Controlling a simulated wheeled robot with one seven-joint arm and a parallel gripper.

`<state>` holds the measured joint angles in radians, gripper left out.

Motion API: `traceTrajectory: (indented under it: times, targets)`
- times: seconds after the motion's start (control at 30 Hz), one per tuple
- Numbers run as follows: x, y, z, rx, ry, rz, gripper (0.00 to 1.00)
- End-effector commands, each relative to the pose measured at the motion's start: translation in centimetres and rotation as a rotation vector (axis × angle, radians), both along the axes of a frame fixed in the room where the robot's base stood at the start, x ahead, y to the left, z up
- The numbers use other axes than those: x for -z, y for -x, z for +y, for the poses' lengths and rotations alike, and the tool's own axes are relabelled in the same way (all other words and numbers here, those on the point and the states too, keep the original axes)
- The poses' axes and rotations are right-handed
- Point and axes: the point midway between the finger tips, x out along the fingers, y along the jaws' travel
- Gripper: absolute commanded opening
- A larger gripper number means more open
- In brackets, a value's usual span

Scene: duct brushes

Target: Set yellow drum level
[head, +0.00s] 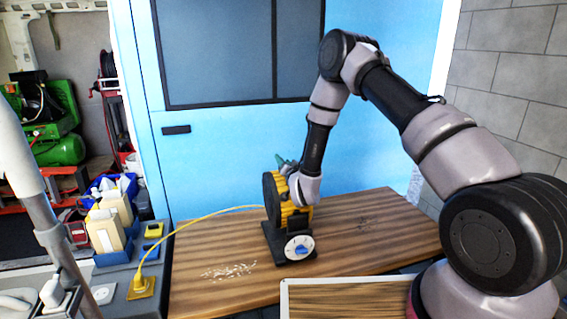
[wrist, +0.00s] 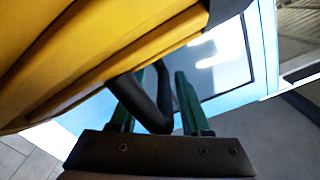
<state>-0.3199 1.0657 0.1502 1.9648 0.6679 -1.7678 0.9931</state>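The yellow drum (head: 290,215) with a black round side sits on a black stand on the wooden bench in the head view. A white dial with a blue knob (head: 300,248) is on the front of the stand. The drum's ribbed yellow side (wrist: 90,50) fills the upper left of the wrist view, tilted in the picture. My gripper (head: 283,163) is at the top of the drum, partly hidden by my wrist. In the wrist view its green fingers (wrist: 158,98) are apart, with a bent black bar (wrist: 150,108) between them. No firm grip on the bar shows.
A yellow cable (head: 200,219) runs from the drum to a yellow socket box (head: 141,287) on the left. Pale debris (head: 228,271) lies on the bench (head: 205,292). Blue bins (head: 112,258) stand at the left. A framed wooden board (head: 345,299) is in front; the bench right is mostly clear.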

Motion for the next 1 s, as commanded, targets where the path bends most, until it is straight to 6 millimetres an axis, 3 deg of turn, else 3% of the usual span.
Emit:
traceTrajectory:
  times: [0.23,0.7,1.0]
  targets:
    - [0.0,1.1,-0.4,0.002,0.0,0.001,0.47]
    - [0.1,9.3,-2.7,0.001,0.0,0.003,0.47]
    - [0.0,10.4,-2.9,0.0,0.0,0.0,0.47]
